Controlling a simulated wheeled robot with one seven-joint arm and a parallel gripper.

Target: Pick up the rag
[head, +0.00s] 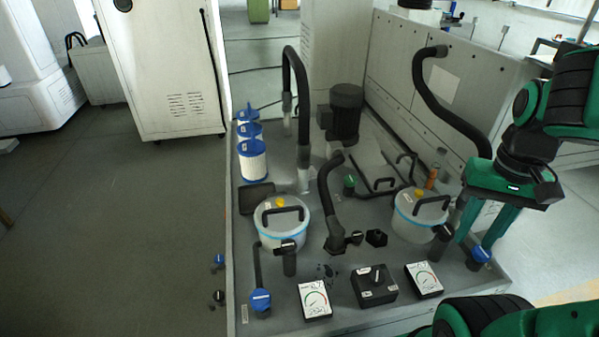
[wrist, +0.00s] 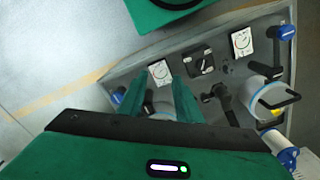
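I cannot make out a rag for certain in either view. A dark, flat, squarish piece (head: 257,197) lies near the left edge of the grey tray-like bench top (head: 238,285); I cannot tell whether it is cloth. My gripper (head: 475,242) hangs over the right side of the bench, its two green fingers pointing down and spread apart. In the wrist view my gripper (wrist: 160,88) is open, with nothing held between the fingers. The dark flat piece is far to the left of it in the head view.
Two lidded clear tanks (head: 282,222) (head: 418,215), upright black hoses (head: 303,110), a motor (head: 345,112), gauges (head: 314,299), a switch box (head: 373,285) and blue-handled valves (head: 260,300) crowd the bench. Dark spots mark its front. Open floor (head: 120,230) lies left.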

